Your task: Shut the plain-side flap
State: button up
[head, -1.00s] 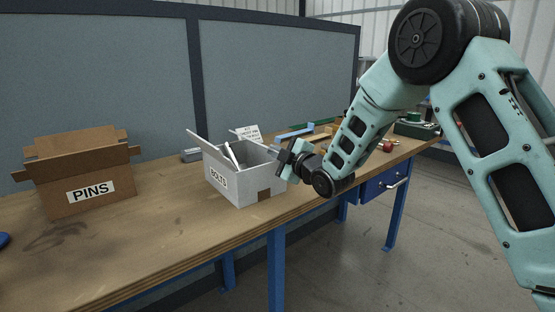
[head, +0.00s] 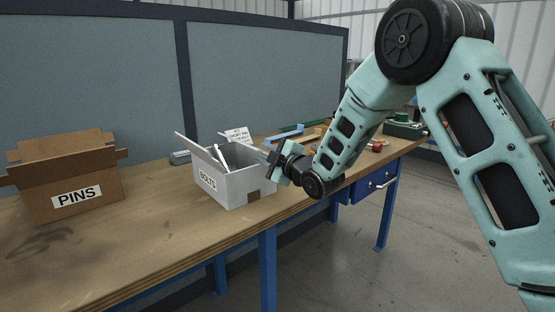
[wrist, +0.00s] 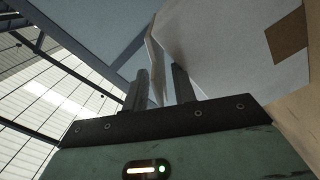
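The white box labelled BOLTS (head: 237,189) stands open on the workbench, with a flap up at its left (head: 193,147) and other flaps raised around the opening. My gripper (head: 266,154) is at the box's right rim, level with the top edge. In the wrist view, my gripper's two dark fingers (wrist: 160,88) are apart, with a thin pale flap (wrist: 154,62) edge-on between them. A gap shows beside the flap, so the fingers do not look closed on it. The box wall with a brown patch (wrist: 287,38) is at the right. I cannot tell surely which flap is the plain-side one.
A brown open box labelled PINS (head: 76,196) stands at the left of the workbench (head: 160,235). Blue, green and wooden items (head: 290,133) lie behind my gripper. A red object (head: 377,148) is farther right. The bench between the boxes is mostly clear.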

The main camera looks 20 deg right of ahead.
jog(key=b+v, duration=0.2)
jog(key=v, duration=1.5)
jog(key=shift+s, duration=0.1)
